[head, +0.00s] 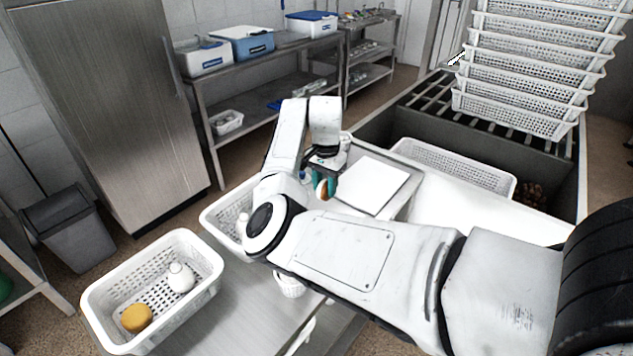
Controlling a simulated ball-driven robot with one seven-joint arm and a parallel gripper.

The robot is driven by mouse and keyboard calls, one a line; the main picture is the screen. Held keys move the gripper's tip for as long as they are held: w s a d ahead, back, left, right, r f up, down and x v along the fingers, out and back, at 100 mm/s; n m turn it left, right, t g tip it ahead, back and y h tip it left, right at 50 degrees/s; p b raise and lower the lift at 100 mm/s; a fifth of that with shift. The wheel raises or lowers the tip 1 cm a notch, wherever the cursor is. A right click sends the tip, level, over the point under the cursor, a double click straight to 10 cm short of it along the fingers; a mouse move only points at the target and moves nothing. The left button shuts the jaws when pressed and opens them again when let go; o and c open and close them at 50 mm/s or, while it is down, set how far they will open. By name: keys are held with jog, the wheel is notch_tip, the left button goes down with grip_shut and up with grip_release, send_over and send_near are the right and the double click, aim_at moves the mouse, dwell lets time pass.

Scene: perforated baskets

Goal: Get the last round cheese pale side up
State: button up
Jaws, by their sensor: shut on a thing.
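My gripper (326,184) is in the middle of the head view, beside a flat white board. Its teal fingers are shut on a small orange-brown thing (321,189), likely the round cheese, seen on edge between them. Which way its pale side faces cannot be told. A yellow-orange round thing (137,318), perhaps another cheese, lies in the white perforated basket (97,301) at the lower left. My arm hides part of the work surface around the gripper.
A white bottle (181,277) is in the left basket. A second basket (222,214) is partly behind my arm. The white board (374,184) lies right of the gripper. A long basket (455,166) and stacked baskets (535,75) are further right. Bare metal table (222,318) shows in front.

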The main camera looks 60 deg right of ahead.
jog(key=shift+s+f+t+b, duration=0.1)
jog(key=shift+f+t+b, duration=0.35)
jog(key=shift+t+b, duration=0.5)
jog(key=t+b, duration=0.1)
jog(key=b, duration=0.1)
jog(key=f+t+b, duration=0.1)
jog(key=t, duration=0.1)
jog(key=shift+s+h+b, duration=0.3)
jog(key=shift+b, duration=0.05)
jog(key=f+t+b, duration=0.1)
jog(key=b, duration=0.1)
jog(key=f+t+b, duration=0.1)
jog(key=b, duration=0.1)
jog(key=f+t+b, duration=0.1)
jog(key=b, duration=0.2)
jog(key=shift+s+f+h, duration=0.2)
jog(key=shift+s+h, duration=0.05)
jog(key=shift+h, duration=0.05)
jog(key=shift+s+a+f+t+b, duration=0.15)
jog(key=shift+f+t+b, duration=0.25)
jog(key=shift+t, duration=0.35)
jog(key=shift+r+t, duration=0.1)
jog(key=shift+t, duration=0.3)
jog(key=shift+f+b, duration=0.35)
